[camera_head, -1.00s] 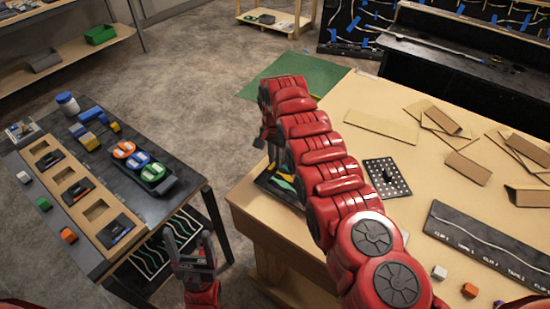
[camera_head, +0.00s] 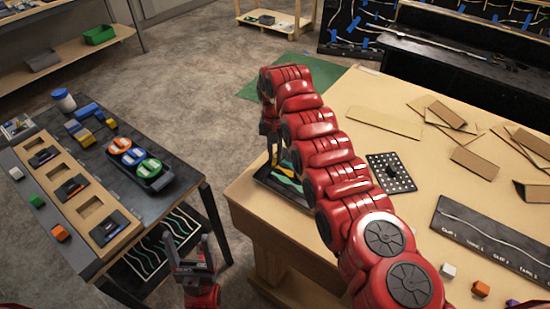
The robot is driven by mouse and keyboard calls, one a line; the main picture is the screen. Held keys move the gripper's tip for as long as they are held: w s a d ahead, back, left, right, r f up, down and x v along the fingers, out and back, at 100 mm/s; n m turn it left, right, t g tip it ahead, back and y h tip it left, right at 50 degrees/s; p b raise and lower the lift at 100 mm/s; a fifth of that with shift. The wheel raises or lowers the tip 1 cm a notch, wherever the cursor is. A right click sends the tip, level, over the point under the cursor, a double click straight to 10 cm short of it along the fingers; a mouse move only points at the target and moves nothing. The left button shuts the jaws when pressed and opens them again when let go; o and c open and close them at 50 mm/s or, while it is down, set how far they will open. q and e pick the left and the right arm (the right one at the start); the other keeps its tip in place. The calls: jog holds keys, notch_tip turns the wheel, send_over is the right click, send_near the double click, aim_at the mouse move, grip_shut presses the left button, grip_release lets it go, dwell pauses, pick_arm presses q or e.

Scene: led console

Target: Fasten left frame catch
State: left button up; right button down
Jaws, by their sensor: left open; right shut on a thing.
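A dark frame (camera_head: 265,181) with green and yellow strips in it lies at the near left corner of the wooden table. My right arm covers part of it, and I cannot make out its left catch. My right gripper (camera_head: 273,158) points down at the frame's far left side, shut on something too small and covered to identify. My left gripper (camera_head: 187,244) is open and empty, pointing up in the gap between the dark bench and the wooden table, apart from the frame.
The dark bench (camera_head: 182,192) at left carries a wooden tray (camera_head: 75,205) and a holder with orange, blue and green round pieces (camera_head: 133,157). A perforated plate (camera_head: 391,172), cardboard pieces (camera_head: 475,162) and a labelled board (camera_head: 490,240) lie on the wooden table (camera_head: 340,95).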

jog(key=shift+f+n+b, duration=0.3)
jog(key=shift+n+b, duration=0.55)
jog(key=shift+n, duration=0.05)
jog(key=n+b, duration=0.1)
jog(key=n, duration=0.1)
jog(key=shift+r+n, duration=0.2)
jog(key=shift+n, duration=0.2)
jog(key=n, duration=0.3)
jog(key=shift+n, duration=2.4)
jog(key=c, duration=0.9)
grip_release()
jog(key=shift+o, duration=0.2)
jog(key=shift+r, duration=0.1)
